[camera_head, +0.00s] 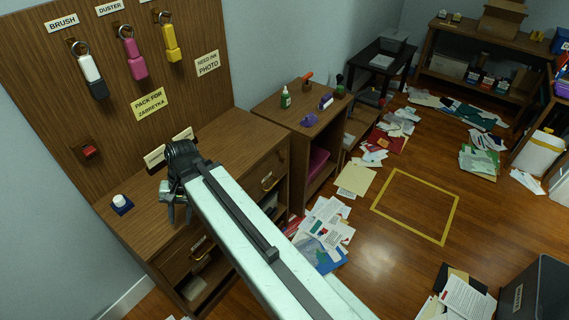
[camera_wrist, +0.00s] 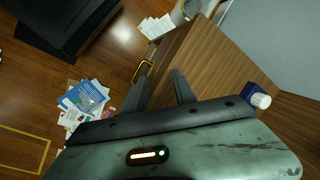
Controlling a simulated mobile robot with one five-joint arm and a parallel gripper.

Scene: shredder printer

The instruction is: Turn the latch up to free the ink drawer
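I cannot make out a latch or a drawer clearly marked for ink in either view. The wooden desk (camera_head: 225,147) has drawers with brass handles; one handle (camera_head: 201,248) is at the near left and another (camera_head: 268,182) further right. My gripper (camera_head: 178,213) is over the desk's front edge, pointing down. In the wrist view my gripper (camera_wrist: 160,73) has its two dark fingers apart with nothing between them. A brass handle (camera_wrist: 142,71) shows just beyond the left finger, on the desk front. I cannot tell whether the finger touches it.
A blue-based white knob (camera_head: 122,203) sits on the desk's left end. A dark bin (camera_head: 537,292) stands at the lower right. Papers (camera_head: 325,230) litter the floor; the yellow-taped square is clear.

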